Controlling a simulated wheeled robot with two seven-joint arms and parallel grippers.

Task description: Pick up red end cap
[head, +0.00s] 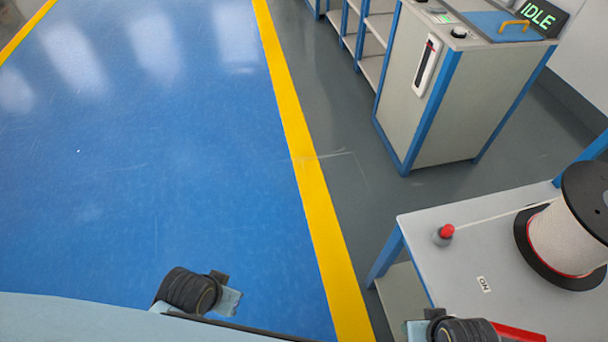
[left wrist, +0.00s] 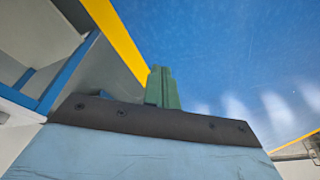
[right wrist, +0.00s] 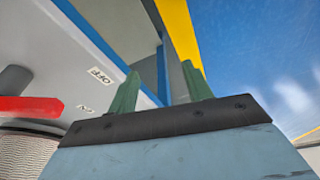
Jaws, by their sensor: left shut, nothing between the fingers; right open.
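A small red end cap (head: 447,231) sits on a grey rounded base near the left edge of the grey table (head: 470,272). A thin pale cable runs from beside it toward the spool. In the right wrist view my right gripper (right wrist: 160,90) has its green fingers spread apart with nothing between them. In the head view only part of my right arm shows at the bottom, in front of the table, below the cap. In the left wrist view my left gripper (left wrist: 163,88) has its green fingers together and empty, over the blue floor, well left of the table.
A black-flanged spool (head: 567,237) of white cable stands on the table's right side. A red bar (right wrist: 30,108) shows in the right wrist view. A machine cabinet (head: 425,95) with an IDLE display (head: 538,16) stands behind. The blue floor (head: 150,150) at left is clear.

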